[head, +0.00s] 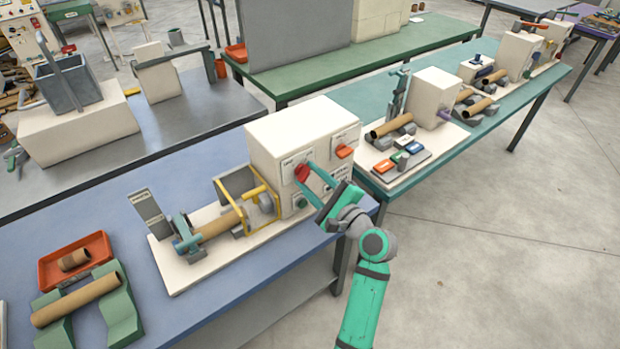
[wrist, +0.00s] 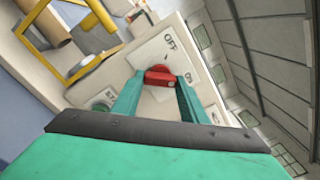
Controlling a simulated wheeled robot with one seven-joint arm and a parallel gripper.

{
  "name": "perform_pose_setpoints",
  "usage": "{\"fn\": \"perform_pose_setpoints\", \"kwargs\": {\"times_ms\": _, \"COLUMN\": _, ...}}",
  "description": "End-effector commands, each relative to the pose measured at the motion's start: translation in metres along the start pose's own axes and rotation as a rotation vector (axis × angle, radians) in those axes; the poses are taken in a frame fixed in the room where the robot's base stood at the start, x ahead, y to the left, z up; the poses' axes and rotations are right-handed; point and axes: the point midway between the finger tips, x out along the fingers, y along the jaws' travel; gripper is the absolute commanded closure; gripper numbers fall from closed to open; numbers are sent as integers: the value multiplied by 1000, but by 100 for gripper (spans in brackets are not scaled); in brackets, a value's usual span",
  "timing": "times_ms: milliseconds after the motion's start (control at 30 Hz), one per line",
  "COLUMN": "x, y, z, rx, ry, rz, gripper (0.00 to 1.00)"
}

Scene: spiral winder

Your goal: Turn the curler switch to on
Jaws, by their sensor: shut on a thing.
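The curler switch is a red knob (head: 301,173) on the front of a white control box (head: 285,130). In the wrist view the red knob (wrist: 160,76) sits on a white plate with "OFF" above it and "ON" to its right. My gripper (head: 308,170) reaches the box front from the right. In the wrist view its two teal fingers (wrist: 159,82) are closed on both sides of the knob. The fingers hide part of the knob, and I cannot tell exactly which label it points to.
A green button (head: 301,202) is below the knob and an orange switch (head: 344,151) is to its right. A yellow guard frame (head: 232,195) and a brown tube (head: 215,226) stand left of the box. Open floor lies at the right front.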

Motion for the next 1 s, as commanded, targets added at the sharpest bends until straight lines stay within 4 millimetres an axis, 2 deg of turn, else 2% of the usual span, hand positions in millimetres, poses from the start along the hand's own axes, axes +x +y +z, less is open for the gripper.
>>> {"fn": "perform_pose_setpoints", "kwargs": {"times_ms": 167, "x": -3, "y": -2, "z": -4, "rx": 3, "ry": 8, "rz": -4, "gripper": 83}}
{"fn": "perform_pose_setpoints", "kwargs": {"times_ms": 200, "x": -3, "y": -1, "z": -4, "rx": 3, "ry": 8, "rz": -4, "gripper": 56}}
{"fn": "perform_pose_setpoints", "kwargs": {"times_ms": 267, "x": -2, "y": -1, "z": -4, "rx": 3, "ry": 7, "rz": -4, "gripper": 42}}
{"fn": "perform_pose_setpoints", "kwargs": {"times_ms": 667, "x": -7, "y": 0, "z": -2, "rx": 1, "ry": 3, "rz": -2, "gripper": 42}}
{"fn": "perform_pose_setpoints", "kwargs": {"times_ms": 767, "x": -19, "y": 0, "z": -2, "rx": 2, "ry": 4, "rz": -2, "gripper": 42}}
{"fn": "perform_pose_setpoints", "kwargs": {"times_ms": 1000, "x": -64, "y": -1, "z": -3, "rx": 1, "ry": 6, "rz": -4, "gripper": 42}}
